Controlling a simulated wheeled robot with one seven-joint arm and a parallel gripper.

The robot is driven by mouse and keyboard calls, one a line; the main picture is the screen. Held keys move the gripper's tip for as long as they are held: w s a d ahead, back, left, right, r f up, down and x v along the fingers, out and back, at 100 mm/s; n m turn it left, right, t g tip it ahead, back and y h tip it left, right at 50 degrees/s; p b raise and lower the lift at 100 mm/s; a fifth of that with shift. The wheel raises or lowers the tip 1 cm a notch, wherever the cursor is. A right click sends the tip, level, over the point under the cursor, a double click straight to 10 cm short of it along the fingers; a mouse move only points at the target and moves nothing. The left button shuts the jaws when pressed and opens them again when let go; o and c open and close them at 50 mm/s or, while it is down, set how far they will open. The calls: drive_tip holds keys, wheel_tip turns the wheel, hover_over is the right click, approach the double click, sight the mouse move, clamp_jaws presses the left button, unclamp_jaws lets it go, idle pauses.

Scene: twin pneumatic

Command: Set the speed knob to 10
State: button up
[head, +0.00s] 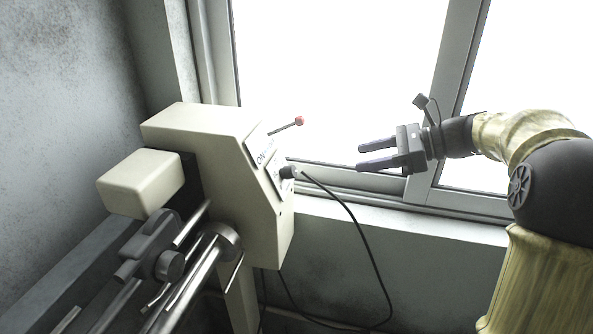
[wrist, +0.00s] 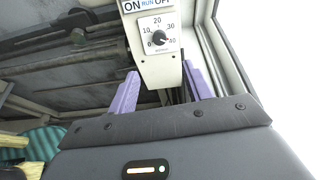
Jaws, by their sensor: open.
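The speed knob (wrist: 160,38) is a small black knob on a white dial plate marked 0, 10, 20, 30 and 40, on the front of the cream machine housing (head: 215,150). I cannot tell clearly which mark it points to. In the head view a black knob-like part (head: 287,172) shows edge-on at the housing's right face. My gripper (head: 360,157) is open and empty, to the right of the housing and apart from it. In the wrist view its purple fingers (wrist: 160,72) are spread below the dial, one to each side.
A lever with a red ball (head: 299,120) sticks out above the dial, near the ON/OFF label (wrist: 147,5). A black cable (head: 360,240) hangs from the housing. Metal rods (head: 190,270) lie at lower left. The window (head: 340,70) is behind; space between gripper and housing is clear.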

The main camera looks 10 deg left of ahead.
sight(295, 171)
drive_tip(key=p+x, duration=0.4)
drive_tip(key=x, duration=1.3)
drive_tip(key=shift+w+f, duration=0.1)
drive_tip(key=shift+d, duration=0.1)
drive_tip(key=c, duration=1)
drive_tip(key=shift+o, duration=0.2)
